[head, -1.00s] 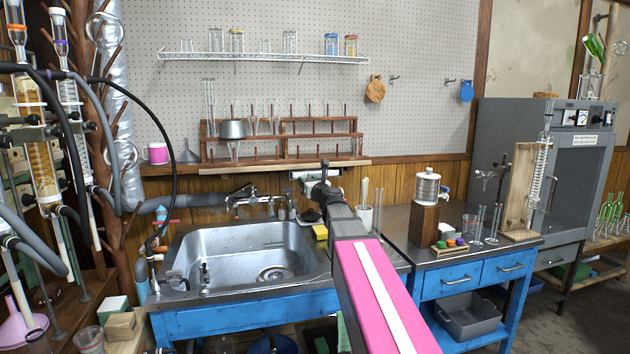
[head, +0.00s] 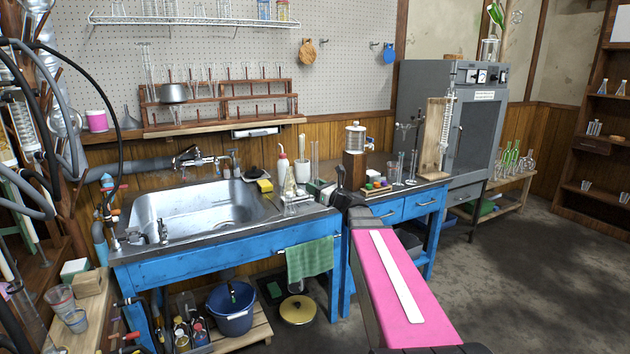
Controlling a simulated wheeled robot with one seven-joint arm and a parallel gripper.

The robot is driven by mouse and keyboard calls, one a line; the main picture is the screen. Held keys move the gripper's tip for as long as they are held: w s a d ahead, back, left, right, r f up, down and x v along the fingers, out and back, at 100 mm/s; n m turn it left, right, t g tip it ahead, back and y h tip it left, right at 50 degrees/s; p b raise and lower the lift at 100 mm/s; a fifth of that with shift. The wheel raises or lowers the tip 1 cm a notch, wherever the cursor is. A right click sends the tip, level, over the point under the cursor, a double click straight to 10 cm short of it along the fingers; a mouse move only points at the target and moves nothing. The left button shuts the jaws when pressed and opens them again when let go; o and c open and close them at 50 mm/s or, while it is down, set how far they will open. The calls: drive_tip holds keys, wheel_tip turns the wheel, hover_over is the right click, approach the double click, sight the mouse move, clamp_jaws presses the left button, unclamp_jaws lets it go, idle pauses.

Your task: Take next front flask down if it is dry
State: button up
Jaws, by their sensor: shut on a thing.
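The wooden drying rack (head: 288,103) stands on a shelf above the sink, with clear glassware and an upturned metal beaker (head: 174,93) on it. Which glass is a front flask, and whether any is dry, I cannot tell at this size. My gripper (head: 316,190) is over the right end of the sink counter, well away from the rack and partly hidden by my wrist. It is shut on a small clear glass piece (head: 292,207), which looks like a flask, low over the counter. Its outline is faint, and I cannot tell whether it touches the counter.
The steel sink (head: 160,218) lies left of my gripper. A yellow sponge (head: 265,186), a white wash bottle (head: 283,172) and a white pot (head: 302,172) stand close behind it. A wooden block with a dispenser (head: 354,170) stands right. The floor at right is clear.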

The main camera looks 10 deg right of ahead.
drive_tip(key=shift+s+d+f, duration=0.1)
drive_tip(key=shift+s+d, duration=0.05)
drive_tip(key=shift+d, duration=0.15)
drive_tip(key=shift+w+d+f, duration=0.25)
drive_tip(key=shift+w+f, duration=1.25)
drive_tip(key=shift+w, duration=0.45)
drive_tip(key=shift+w+d+f, duration=0.2)
drive_tip(key=shift+w+f, duration=1.35)
drive_tip(key=shift+w, duration=0.45)
drive_tip(key=shift+w+d+f, duration=0.25)
drive_tip(key=shift+w+f, duration=1.25)
drive_tip(key=shift+w, duration=0.45)
drive_tip(key=shift+f, duration=0.35)
drive_tip(key=o, duration=1)
drive_tip(key=v, duration=1.1)
